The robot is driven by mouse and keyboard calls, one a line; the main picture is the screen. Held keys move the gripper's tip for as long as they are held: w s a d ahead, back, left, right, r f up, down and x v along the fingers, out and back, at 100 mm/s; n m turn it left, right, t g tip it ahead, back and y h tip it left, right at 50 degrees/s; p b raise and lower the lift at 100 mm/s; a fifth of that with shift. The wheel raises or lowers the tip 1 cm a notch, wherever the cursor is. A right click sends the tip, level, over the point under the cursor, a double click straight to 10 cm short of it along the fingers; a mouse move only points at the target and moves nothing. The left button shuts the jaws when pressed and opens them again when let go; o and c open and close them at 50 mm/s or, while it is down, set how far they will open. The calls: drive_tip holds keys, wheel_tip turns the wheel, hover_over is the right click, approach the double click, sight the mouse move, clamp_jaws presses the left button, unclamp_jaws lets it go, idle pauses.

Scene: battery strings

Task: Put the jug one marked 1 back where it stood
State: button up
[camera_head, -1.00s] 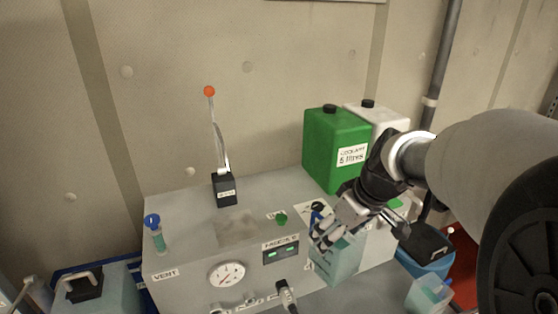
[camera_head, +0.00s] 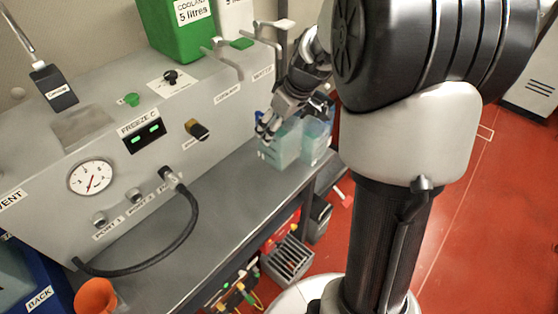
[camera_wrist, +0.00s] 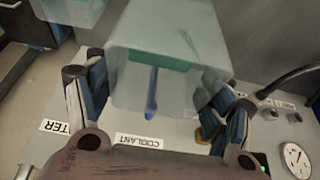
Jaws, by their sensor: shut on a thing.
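My gripper (camera_head: 268,126) is shut on a pale teal, see-through jug (camera_head: 281,152), near the right end of the grey bench. In the wrist view the jug (camera_wrist: 166,55) fills the space between my fingers (camera_wrist: 160,110), with a green band and a blue strip showing on or through it. No mark 1 can be read on it. A second similar jug (camera_head: 317,140) stands just to its right, and part of it shows at the top left of the wrist view (camera_wrist: 75,12). I cannot tell whether the held jug touches the bench.
A green coolant can (camera_head: 180,30) stands on top. An orange cup (camera_head: 95,297) is at lower left.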

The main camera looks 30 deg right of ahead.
wheel_tip(320, 180, down, 12)
drive_tip(key=b, duration=0.3)
drive_tip(key=shift+r, duration=0.25)
drive_tip(key=shift+f+b, duration=0.2)
drive_tip(key=shift+b, duration=0.3)
drive_tip(key=o, duration=2)
drive_tip(key=shift+s, duration=0.1)
drive_tip(key=shift+o, duration=0.2)
